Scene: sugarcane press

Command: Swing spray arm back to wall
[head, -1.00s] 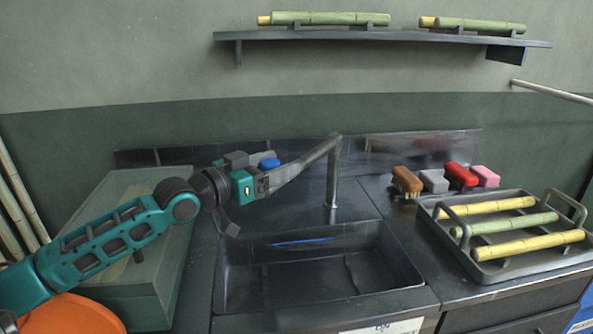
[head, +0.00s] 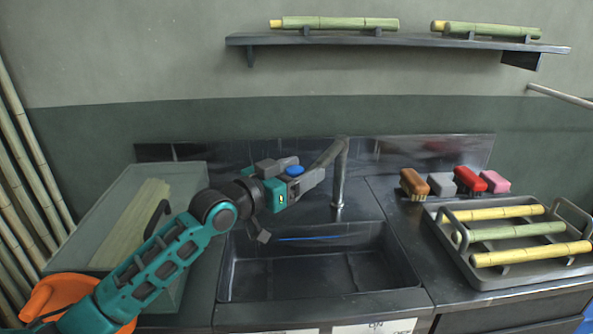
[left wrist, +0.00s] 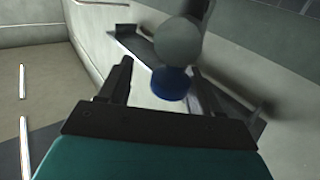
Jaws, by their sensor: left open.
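The spray arm (head: 328,154) is a grey pipe on top of an upright post (head: 339,180) behind the sink. It slants down and left from the post, and my left gripper hides part of it. A blue round part (head: 295,169) shows at the gripper. My left gripper (head: 305,174) is open at the spray arm's outer end. In the left wrist view, the blue part (left wrist: 170,83) and a grey rounded piece (left wrist: 178,40) sit between the spread fingers (left wrist: 160,67). I cannot tell whether the fingers touch them. My right gripper is out of view.
The sink (head: 315,270) lies below my gripper. Several brushes (head: 440,183) and a tray of cane (head: 590,265) are right. A wall shelf (head: 400,39) is above.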

